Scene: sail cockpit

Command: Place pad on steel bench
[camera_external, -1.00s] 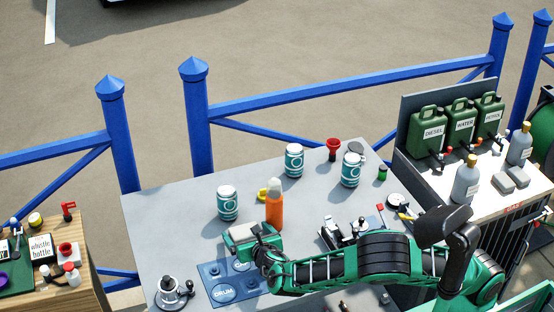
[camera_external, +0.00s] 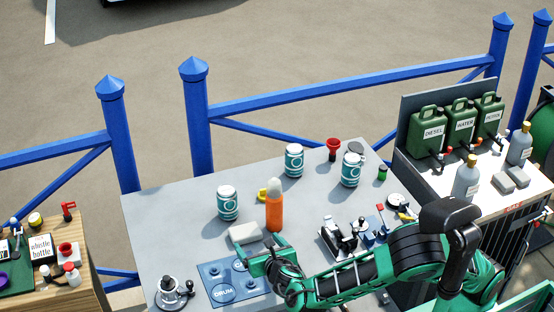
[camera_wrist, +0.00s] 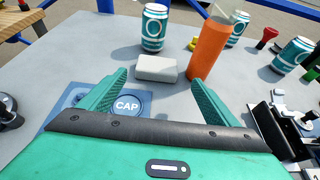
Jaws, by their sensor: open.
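The pad is a pale grey-white block (camera_external: 244,233) lying flat on the grey steel bench (camera_external: 165,215), just left of the orange bottle's foot. It also shows in the wrist view (camera_wrist: 156,69), beyond my fingertips and apart from them. My gripper (camera_external: 262,252) is green and open, with nothing between its fingers. In the wrist view its two fingers (camera_wrist: 158,85) are spread wide, over the blue mat's edge, and the pad lies ahead between their directions.
An orange bottle (camera_external: 274,210) stands close right of the pad. Teal-and-white cans (camera_external: 228,203) stand behind. A blue mat (camera_external: 222,292) lies in front, with a winch (camera_external: 172,293) to its left. The bench's left rear is clear.

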